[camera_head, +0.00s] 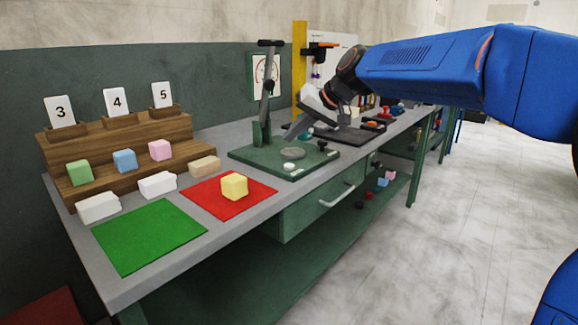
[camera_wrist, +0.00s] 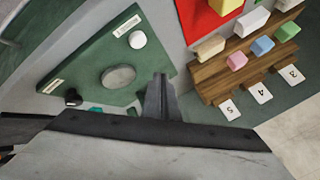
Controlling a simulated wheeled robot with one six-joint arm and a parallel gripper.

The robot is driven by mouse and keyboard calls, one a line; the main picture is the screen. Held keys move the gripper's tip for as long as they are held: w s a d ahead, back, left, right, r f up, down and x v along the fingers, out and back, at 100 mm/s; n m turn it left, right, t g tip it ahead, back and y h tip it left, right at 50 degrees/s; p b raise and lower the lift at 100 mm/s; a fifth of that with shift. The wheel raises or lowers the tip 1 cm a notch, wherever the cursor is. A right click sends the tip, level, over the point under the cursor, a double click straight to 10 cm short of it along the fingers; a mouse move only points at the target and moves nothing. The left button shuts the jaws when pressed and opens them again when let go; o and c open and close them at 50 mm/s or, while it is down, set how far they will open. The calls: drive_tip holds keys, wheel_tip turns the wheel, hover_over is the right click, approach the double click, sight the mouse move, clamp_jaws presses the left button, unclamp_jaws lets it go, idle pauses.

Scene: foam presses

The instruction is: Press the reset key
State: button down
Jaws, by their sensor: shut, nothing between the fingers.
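A green press base (camera_head: 244,154) stands on the bench, with an upright lever (camera_head: 267,85) at its back. On the base are a grey round plate (camera_head: 292,153), a white round button (camera_head: 289,166) and a black knob (camera_head: 322,145). In the wrist view the white button (camera_wrist: 137,39) and the black knob (camera_wrist: 73,97) each have a small label beside them, too small to read, so I cannot tell which is the reset key. My gripper (camera_head: 290,136) is shut and empty above the base. In the wrist view its fingertips (camera_wrist: 160,80) appear to the right of the grey plate (camera_wrist: 118,76).
A red mat (camera_head: 212,203) with a yellow block (camera_head: 234,187) and a green mat (camera_head: 148,236) lie left of the press. A wooden stepped rack (camera_head: 120,165) holds coloured blocks and number cards. Other tools stand farther along the bench. The floor at right is clear.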

sight(293, 166)
drive_tip(key=shift+f, duration=2.8)
drive_tip(key=shift+f, duration=0.1)
drive_tip(key=shift+f, duration=0.3)
drive_tip(key=shift+f, duration=0.5)
idle(0.7)
drive_tip(key=shift+r, duration=0.95)
drive_tip(key=shift+r, duration=0.1)
drive_tip(key=shift+r, duration=2.4)
